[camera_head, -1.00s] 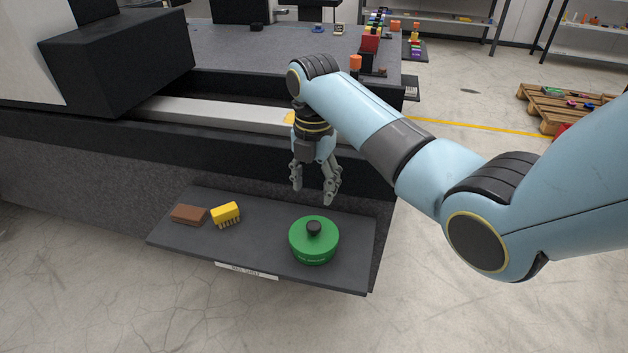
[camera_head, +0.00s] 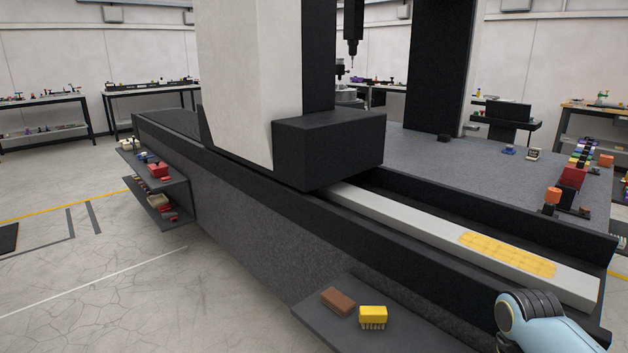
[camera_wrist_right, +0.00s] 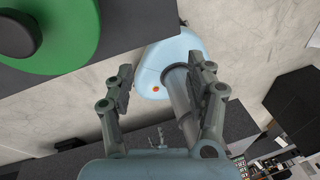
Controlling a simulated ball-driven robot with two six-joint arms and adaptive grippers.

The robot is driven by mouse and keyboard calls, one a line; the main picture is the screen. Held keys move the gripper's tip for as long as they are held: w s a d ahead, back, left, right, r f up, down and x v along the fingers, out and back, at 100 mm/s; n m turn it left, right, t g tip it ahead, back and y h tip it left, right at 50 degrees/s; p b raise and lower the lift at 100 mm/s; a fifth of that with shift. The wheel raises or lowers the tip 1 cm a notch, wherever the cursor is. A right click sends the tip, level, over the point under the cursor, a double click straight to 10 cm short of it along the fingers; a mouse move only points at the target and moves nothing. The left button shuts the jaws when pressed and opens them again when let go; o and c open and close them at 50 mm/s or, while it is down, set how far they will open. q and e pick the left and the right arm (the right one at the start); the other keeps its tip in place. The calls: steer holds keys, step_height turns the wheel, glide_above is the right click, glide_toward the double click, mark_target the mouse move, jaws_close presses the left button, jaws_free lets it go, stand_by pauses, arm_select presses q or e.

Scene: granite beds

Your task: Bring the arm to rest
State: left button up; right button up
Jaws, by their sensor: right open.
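My right arm (camera_head: 545,325) shows only as a light blue joint at the bottom right of the head view; its gripper is out of that view. In the right wrist view my right gripper (camera_wrist_right: 161,78) has its two fingers spread apart, with nothing held between them. A green round tin (camera_wrist_right: 55,30) with a black knob (camera_wrist_right: 18,35) sits on a dark shelf at the top left of that view, apart from the fingers. My left gripper is in neither view.
A brown block (camera_head: 338,301) and a yellow brush (camera_head: 373,316) lie on the low shelf (camera_head: 325,330) along the granite bed (camera_head: 240,235). A white rail (camera_head: 430,225) with a yellow patch runs along the bed. Floor at the left is open.

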steer(key=s+f+m+t+b, duration=0.1)
steer(key=s+f+m, duration=1)
steer(key=s+f, duration=0.3)
steer(key=s+f+m+t+b, duration=0.1)
steer(key=s+f+m+t, duration=0.1)
steer(key=s+f+m, duration=1)
steer(key=s+f, duration=0.2)
steer(key=s, duration=0.7)
steer(key=shift+d+m+t+h, duration=0.25)
steer(key=shift+m+t+h, duration=0.05)
steer(key=shift+h, duration=0.1)
steer(key=shift+f, duration=0.1)
